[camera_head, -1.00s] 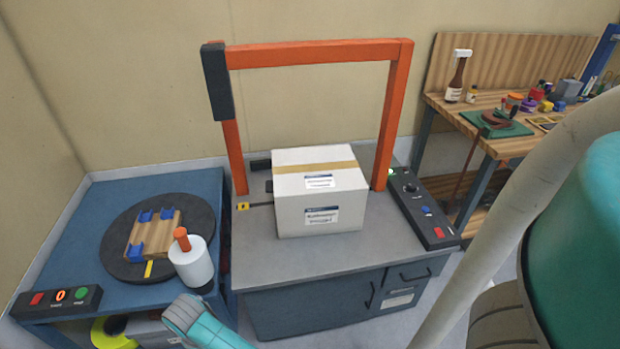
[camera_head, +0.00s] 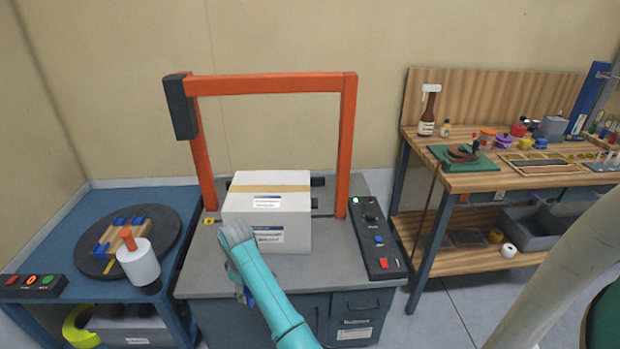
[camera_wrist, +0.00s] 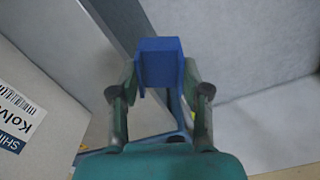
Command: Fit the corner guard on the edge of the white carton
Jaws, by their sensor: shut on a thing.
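The white carton (camera_head: 282,228) stands on the grey table under an orange frame, with a tan tape strip and labels on it. In the wrist view its labelled side (camera_wrist: 30,120) is at the left. My gripper (camera_wrist: 162,84) is shut on a blue block-like piece, apparently the corner guard (camera_wrist: 160,60). In the wrist view the guard appears apart from the carton. In the head view my arm reaches to the carton's front left and covers part of it; the fingers are mostly hidden there.
The orange frame (camera_head: 270,84) arches over the grey table (camera_head: 340,268). A control panel (camera_head: 376,238) is right of the carton. At left, a dark turntable (camera_head: 165,240) carries a wooden board with blue pieces, beside a white orange-handled bottle (camera_head: 140,266). A wooden workbench (camera_head: 500,180) stands at right.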

